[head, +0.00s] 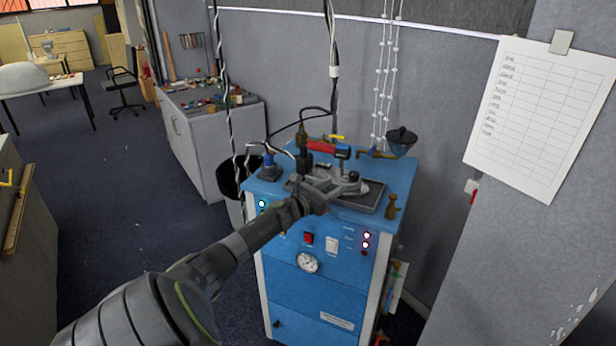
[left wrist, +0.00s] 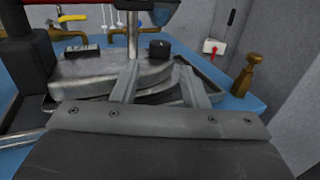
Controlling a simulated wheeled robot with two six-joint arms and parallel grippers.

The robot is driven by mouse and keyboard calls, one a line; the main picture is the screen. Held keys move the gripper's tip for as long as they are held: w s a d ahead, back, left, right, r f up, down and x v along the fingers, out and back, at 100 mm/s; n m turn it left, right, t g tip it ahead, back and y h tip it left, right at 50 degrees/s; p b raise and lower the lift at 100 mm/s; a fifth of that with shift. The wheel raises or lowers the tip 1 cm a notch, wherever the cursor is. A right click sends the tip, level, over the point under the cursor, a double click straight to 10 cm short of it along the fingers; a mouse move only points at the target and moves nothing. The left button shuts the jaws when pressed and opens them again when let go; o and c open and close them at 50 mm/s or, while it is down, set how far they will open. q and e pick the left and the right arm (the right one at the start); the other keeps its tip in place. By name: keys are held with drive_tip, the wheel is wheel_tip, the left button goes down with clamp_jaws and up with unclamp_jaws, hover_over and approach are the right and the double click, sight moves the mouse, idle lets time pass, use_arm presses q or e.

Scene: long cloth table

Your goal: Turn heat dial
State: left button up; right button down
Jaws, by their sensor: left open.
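A blue machine (head: 335,280) stands in the middle of the head view, with a metal press plate on its top. A small black knob (left wrist: 159,47) sits on the metal plate (left wrist: 90,68) in the left wrist view; I cannot tell whether it is the heat dial. A round white gauge (head: 307,262) is on the front panel. My left gripper (head: 328,190) is over the machine's top; in the left wrist view its two fingers (left wrist: 160,76) are apart with nothing held, pointing toward the knob. The knob appears beyond the fingertips. My right gripper is not in view.
A red-handled part (head: 322,147) rises behind the plate. A brass fitting (head: 392,207) stands at the machine's right edge, also in the left wrist view (left wrist: 247,77). A dark funnel (head: 401,140) is at the back right. Cables hang behind, and a grey wall closes the right side.

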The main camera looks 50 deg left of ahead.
use_arm(q)
drive_tip(key=s, duration=0.9)
drive_tip(key=shift+d, duration=0.2)
idle(0.3)
drive_tip(key=shift+s, duration=0.1)
